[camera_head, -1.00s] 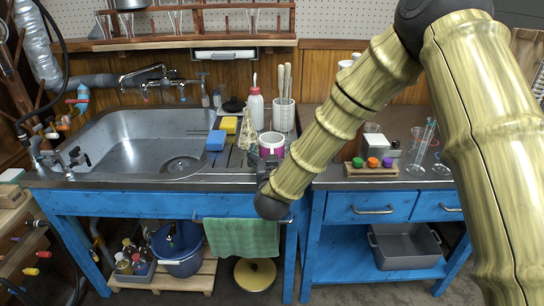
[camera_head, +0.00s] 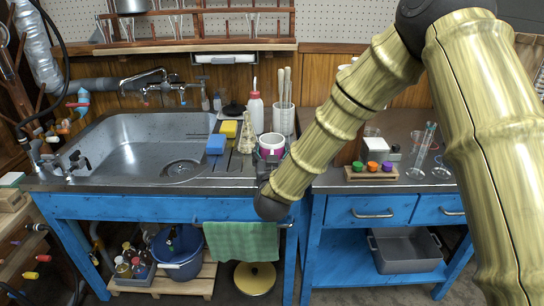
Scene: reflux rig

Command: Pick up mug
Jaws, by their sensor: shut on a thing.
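The mug (camera_head: 271,144) is white with a pink-magenta band and shows at the front edge of the sink counter, right of the drying area. My gripper (camera_head: 268,164) is a dark shape just below and in front of it, partly hidden by my arm's last links. It is shut on the mug, though the fingers' contact is hard to see. The mug looks upright. I cannot tell clearly how far it is from the counter top.
Behind the mug stand a red-capped white bottle (camera_head: 255,112) and a white holder (camera_head: 283,119) with tall tools. Blue (camera_head: 216,144) and yellow (camera_head: 228,129) sponges lie left, beside the sink (camera_head: 125,150). A rack of coloured caps (camera_head: 358,174) and glass cylinders (camera_head: 419,155) stand right.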

